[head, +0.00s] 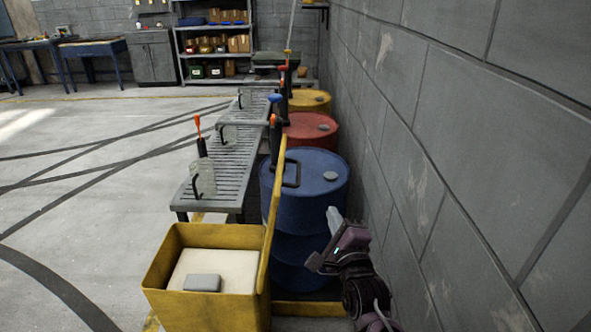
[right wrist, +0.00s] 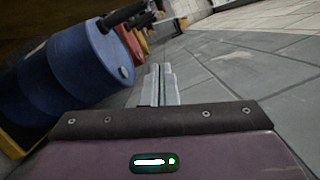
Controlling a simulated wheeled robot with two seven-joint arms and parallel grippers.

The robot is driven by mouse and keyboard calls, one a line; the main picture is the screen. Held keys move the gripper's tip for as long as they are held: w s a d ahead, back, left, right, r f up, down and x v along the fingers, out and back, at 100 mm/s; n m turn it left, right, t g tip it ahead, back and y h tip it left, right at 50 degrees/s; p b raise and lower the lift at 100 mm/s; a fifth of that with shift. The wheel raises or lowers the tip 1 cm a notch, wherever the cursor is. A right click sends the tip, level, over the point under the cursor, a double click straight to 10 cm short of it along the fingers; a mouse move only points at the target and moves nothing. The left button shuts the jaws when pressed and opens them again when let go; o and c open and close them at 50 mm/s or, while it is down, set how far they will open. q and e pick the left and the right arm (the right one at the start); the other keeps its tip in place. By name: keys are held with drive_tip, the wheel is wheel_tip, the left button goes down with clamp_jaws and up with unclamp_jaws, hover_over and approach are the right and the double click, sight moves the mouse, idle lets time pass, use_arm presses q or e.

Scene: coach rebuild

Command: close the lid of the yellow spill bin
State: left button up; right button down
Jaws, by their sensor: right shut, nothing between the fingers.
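The yellow spill bin (head: 208,310) stands open at the bottom middle of the head view. Its yellow lid (head: 274,215) stands upright on the bin's right side, seen nearly edge-on, with a dark handle (head: 291,174) near its top. Inside the bin lie a cream block (head: 237,270) and a small grey piece (head: 203,282). My right gripper (head: 333,218) is shut and empty, to the right of the lid and apart from it, in front of the blue drum. In the right wrist view its fingers (right wrist: 159,85) are together. My left gripper is not in view.
Blue (head: 309,190), red (head: 310,130) and yellow (head: 310,101) drums stand in a row along the grey block wall (head: 480,150) at right. A slatted bench (head: 230,165) holding tools stands left of them. The floor at left is clear. Shelves (head: 213,50) stand at the back.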

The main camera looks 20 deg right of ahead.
drive_tip(key=w+a+r+p, duration=0.2)
drive_tip(key=w, duration=0.8)
drive_tip(key=shift+w+a+r, duration=0.2)
drive_tip(key=shift+w+a, duration=0.1)
drive_tip(key=shift+a, duration=0.1)
drive_tip(key=shift+r, duration=0.1)
